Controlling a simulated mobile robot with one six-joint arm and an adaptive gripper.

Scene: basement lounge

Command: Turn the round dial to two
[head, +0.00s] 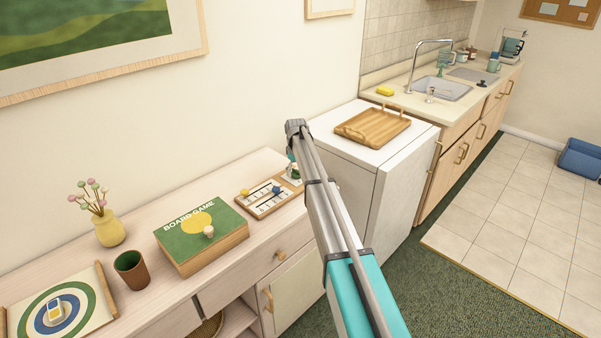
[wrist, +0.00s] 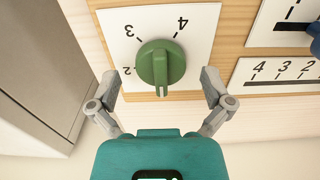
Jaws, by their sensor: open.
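The round dial (wrist: 160,63) is green with a raised grip ridge, on a white plate (wrist: 203,50) fixed to a wooden board. The numerals 2, 3 and 4 show tilted or upside down: 2 at the left, 3 at upper left, 4 at upper right. The ridge runs up and down in the picture, and its narrow lower end has a pale mark, away from the 2. My gripper (wrist: 160,76) is open, one finger on each side of the dial, with gaps to it. In the head view my gripper (head: 296,128) is over the board's far end and the dial is mostly hidden.
The board (head: 270,211) also carries sliders on numbered white plates (wrist: 285,72), right of the dial in the wrist view. A board game box (head: 200,258), brown cup (head: 130,270) and vase (head: 110,230) stand nearby. A white appliance (head: 355,190) is beside the cabinet.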

